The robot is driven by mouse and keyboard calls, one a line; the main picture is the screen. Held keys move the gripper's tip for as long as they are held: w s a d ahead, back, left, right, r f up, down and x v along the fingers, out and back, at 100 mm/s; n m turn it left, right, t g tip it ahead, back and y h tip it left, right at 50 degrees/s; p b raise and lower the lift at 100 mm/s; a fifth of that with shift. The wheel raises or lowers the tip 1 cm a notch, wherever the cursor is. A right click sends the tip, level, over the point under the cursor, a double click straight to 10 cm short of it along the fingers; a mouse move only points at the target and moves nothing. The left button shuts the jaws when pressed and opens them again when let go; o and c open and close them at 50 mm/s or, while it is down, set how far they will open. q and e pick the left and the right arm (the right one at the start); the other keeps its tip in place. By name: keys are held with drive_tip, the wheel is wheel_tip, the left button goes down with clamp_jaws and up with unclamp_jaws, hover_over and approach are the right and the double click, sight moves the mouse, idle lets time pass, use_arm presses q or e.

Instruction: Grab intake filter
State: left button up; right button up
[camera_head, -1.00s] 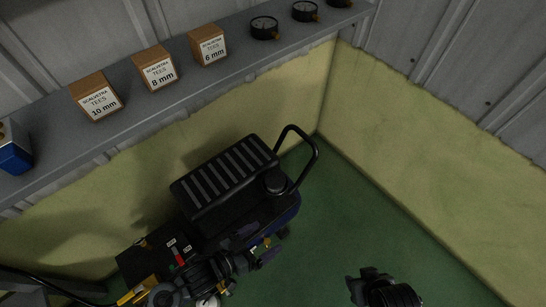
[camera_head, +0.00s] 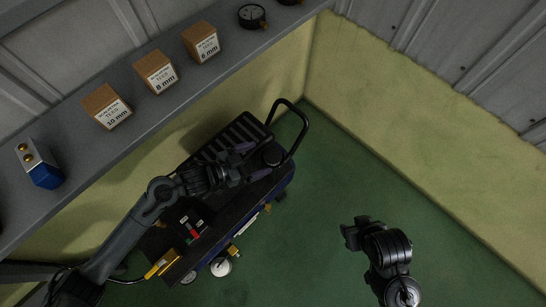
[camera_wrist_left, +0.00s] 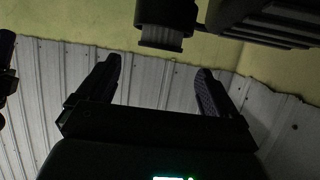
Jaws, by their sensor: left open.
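The intake filter (camera_head: 273,155) looks to be the short black round cap on the dark compressor (camera_head: 238,215), close to its handle. In the left wrist view a black ridged cylinder (camera_wrist_left: 165,25), likely the same filter, is ahead of the fingers at the top. My left gripper (camera_head: 250,162) reaches over the compressor, just left of the filter. It is open and empty, with both fingers apart in the left wrist view (camera_wrist_left: 155,68). Whether it touches the filter cannot be told. My right gripper (camera_head: 352,233) is over the green floor, its fingers too dark to read.
The compressor's black loop handle (camera_head: 303,130) rises just beyond the filter. A grey shelf (camera_head: 150,130) along the wall holds cardboard boxes (camera_head: 156,72), gauges (camera_head: 252,16) and a blue block (camera_head: 40,165). The green floor (camera_head: 320,180) right of the compressor is clear.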

sight(271, 156)
use_arm(q)
drive_tip(key=shift+w+d+f+b, duration=0.25)
drive_tip(key=shift+d+f+b, duration=0.15)
drive_tip(key=shift+f+b, duration=0.15)
drive_tip(key=b+x, duration=0.2)
drive_tip(key=x, duration=0.1)
drive_tip(key=shift+f, duration=0.35)
drive_tip(key=shift+w+d, duration=0.2)
drive_tip(key=shift+d, duration=0.3)
drive_tip(key=shift+a, duration=0.15)
drive_tip(key=shift+c, duration=0.8)
drive_tip(key=c, duration=1)
